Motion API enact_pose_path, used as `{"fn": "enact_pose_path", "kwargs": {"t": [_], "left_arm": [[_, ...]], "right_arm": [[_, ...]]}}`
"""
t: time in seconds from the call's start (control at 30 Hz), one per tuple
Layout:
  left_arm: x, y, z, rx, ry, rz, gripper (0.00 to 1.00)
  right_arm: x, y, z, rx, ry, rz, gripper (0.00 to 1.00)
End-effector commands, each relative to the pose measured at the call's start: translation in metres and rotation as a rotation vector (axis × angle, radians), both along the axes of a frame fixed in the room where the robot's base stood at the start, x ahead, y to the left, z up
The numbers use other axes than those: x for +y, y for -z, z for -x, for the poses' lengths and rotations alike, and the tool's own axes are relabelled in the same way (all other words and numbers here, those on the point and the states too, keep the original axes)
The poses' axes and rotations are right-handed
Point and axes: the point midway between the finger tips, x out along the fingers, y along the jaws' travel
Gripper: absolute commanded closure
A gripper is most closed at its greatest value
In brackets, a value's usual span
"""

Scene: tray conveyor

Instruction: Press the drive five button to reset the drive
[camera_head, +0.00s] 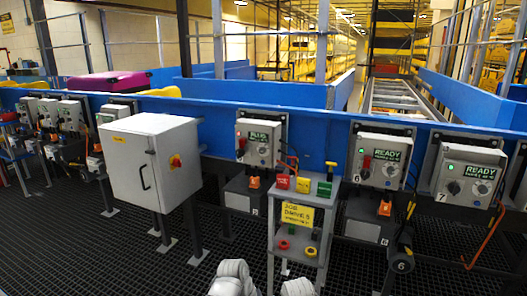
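A grey drive control box (262,140) hangs on the blue conveyor side, left of the boxes numbered 6 and 7. Pale parts of my arms show at the bottom edge; neither gripper is visible.
Box 6 (380,157) and box 7 (468,176), both labelled READY, hang to the right. A white cabinet (150,165) stands left. Red, yellow and green blocks top the stand. A magenta case (108,81) lies behind. Dark grating floor (95,255) is clear at left.

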Motion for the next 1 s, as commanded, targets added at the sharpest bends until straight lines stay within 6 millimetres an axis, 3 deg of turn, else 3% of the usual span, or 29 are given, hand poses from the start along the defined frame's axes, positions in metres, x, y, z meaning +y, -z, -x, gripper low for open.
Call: {"fn": "enact_pose_path", "kwargs": {"t": [0.03, 0.2, 1.0], "left_arm": [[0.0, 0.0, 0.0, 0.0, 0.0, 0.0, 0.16], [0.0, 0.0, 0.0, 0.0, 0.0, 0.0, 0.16], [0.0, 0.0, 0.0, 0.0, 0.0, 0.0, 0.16]], "right_arm": [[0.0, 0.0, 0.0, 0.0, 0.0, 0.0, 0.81], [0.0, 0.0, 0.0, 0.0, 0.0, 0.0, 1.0], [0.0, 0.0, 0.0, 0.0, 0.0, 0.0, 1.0]]}}
